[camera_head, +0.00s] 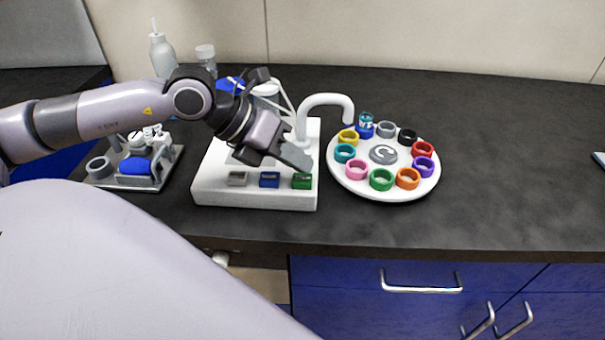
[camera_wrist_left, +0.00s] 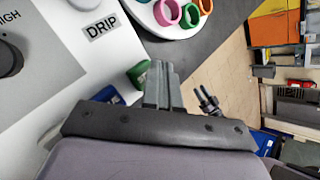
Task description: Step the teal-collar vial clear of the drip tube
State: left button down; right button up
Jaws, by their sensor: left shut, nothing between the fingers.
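The round white carousel (camera_head: 337,178) carries a ring of coloured collars. Its teal collar (camera_head: 344,153) is at the left, and I see no vial standing up from it. A small vial (camera_head: 366,118) stands in the blue collar (camera_head: 364,131) at the back. The white drip tube (camera_head: 330,98) arches from the white machine (camera_head: 255,198) and ends above the yellow collar (camera_head: 348,138). My left gripper (camera_head: 304,160) is shut and empty, just above the green button (camera_head: 302,181). In the left wrist view its fingers (camera_wrist_left: 161,82) are together beside that green button (camera_wrist_left: 138,74).
The machine also has a blue button (camera_head: 269,180) and a grey button (camera_head: 237,179). A DRIP label (camera_wrist_left: 103,27) shows in the left wrist view. A second unit (camera_head: 140,172) and bottles (camera_head: 162,55) stand at the left.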

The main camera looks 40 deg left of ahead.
aim_at(297, 178)
pick_arm(q)
jog(key=shift+r, duration=0.1)
jog(key=shift+r+p, duration=1.5)
jog(key=shift+r, duration=1.05)
pick_arm(e)
notch_tip(297, 178, up, 3)
jog(key=shift+r, duration=0.1)
dwell(0.6)
